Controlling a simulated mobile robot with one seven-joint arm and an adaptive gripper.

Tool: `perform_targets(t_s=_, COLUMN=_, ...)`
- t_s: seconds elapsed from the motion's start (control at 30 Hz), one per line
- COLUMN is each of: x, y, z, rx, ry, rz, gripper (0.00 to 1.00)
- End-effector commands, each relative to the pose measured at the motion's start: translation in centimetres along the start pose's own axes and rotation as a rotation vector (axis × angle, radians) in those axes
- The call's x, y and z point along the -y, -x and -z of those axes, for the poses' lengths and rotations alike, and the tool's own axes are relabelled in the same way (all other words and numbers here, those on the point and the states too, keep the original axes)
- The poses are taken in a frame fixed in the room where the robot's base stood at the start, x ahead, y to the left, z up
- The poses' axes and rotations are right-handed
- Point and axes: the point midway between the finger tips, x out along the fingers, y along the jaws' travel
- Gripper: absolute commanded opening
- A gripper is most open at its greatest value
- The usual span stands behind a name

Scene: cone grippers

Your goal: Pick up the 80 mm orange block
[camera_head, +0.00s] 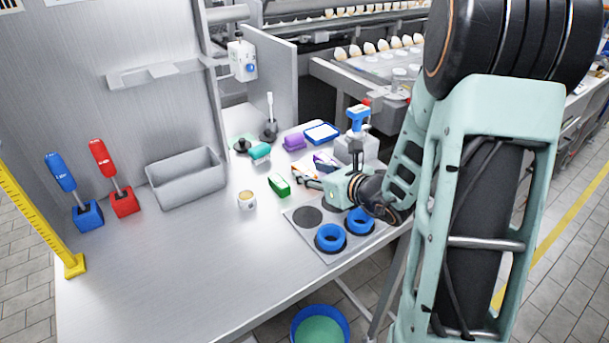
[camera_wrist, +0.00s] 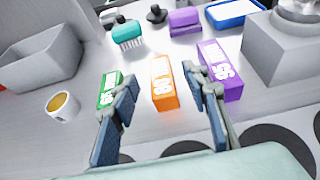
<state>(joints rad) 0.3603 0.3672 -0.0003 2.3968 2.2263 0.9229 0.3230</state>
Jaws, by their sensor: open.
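My gripper (camera_wrist: 158,108) is open, with one blue-padded finger on each side of the block's line. A green block (camera_wrist: 110,90) lies to its left, close to the left finger. A purple block (camera_wrist: 221,70) with white print lies to its right, close to the right finger. In the head view my gripper (camera_head: 312,184) is low over the table, and the orange block (camera_head: 304,171) is partly hidden.
A grey bin (camera_head: 186,178) and a small cup (camera_head: 247,199) stand to the left. A plate with blue rings (camera_head: 330,238) is in front. A grey dispenser (camera_wrist: 285,45) stands at right.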

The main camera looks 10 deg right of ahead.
Motion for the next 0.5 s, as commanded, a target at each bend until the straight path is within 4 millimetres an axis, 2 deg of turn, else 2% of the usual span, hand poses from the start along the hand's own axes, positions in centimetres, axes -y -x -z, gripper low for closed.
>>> perform_targets(t_s=0.23, x=-0.1, y=-3.5, z=0.5, rx=-0.002, ry=0.001, rz=-0.003, gripper=0.42)
perform_targets(t_s=0.5, x=0.0, y=-4.3, z=0.4, rx=-0.001, ry=0.001, rz=0.000, gripper=0.42)
